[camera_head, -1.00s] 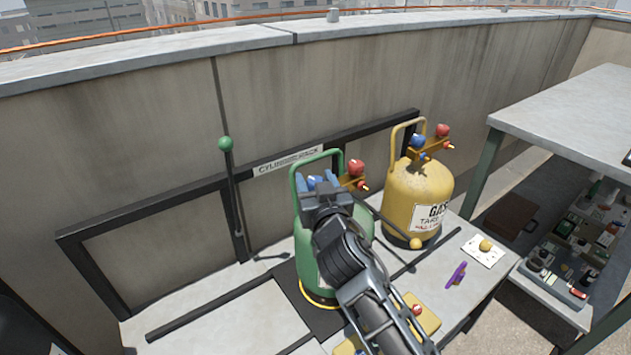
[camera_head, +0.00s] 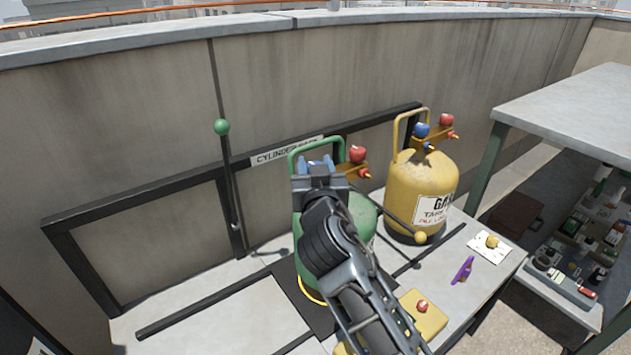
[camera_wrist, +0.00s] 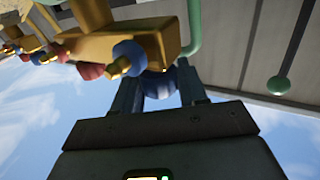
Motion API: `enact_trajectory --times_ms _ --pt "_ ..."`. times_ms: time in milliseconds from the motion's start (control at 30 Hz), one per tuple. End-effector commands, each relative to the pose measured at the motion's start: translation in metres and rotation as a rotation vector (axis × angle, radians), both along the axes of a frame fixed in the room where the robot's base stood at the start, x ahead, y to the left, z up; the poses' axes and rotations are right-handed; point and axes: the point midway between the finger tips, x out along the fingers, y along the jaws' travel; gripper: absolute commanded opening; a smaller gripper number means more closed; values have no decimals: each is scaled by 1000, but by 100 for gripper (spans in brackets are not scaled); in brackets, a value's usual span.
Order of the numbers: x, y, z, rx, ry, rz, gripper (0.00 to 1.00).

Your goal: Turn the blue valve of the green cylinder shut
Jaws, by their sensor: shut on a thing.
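The green cylinder (camera_head: 361,222) stands upright on the bench, with a green handle loop and a brass manifold on top. Its red valve (camera_head: 357,153) shows right of my gripper. My gripper (camera_head: 316,166) reaches over the cylinder's top and hides most of the blue valve in the head view. In the wrist view, the blue valve (camera_wrist: 159,84) sits between the two fingers of my gripper (camera_wrist: 158,92), under the brass manifold (camera_wrist: 150,38). The fingers are shut on it. How far the valve is turned cannot be told.
A yellow gas cylinder (camera_head: 415,188) with its own blue and red valves stands to the right. A green-knobbed lever (camera_head: 222,127) rises at the left. A yellow-knobbed rod (camera_head: 420,237), purple item (camera_head: 463,270) and yellow box (camera_head: 424,318) are close by. A raised slab (camera_head: 560,110) stands right.

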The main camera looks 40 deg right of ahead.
Motion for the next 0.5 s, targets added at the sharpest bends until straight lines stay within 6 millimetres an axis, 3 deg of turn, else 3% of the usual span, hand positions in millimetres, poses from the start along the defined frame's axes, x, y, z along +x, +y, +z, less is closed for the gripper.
enact_trajectory --times_ms 500 --pt "1 1 -4 4 -6 -239 11"
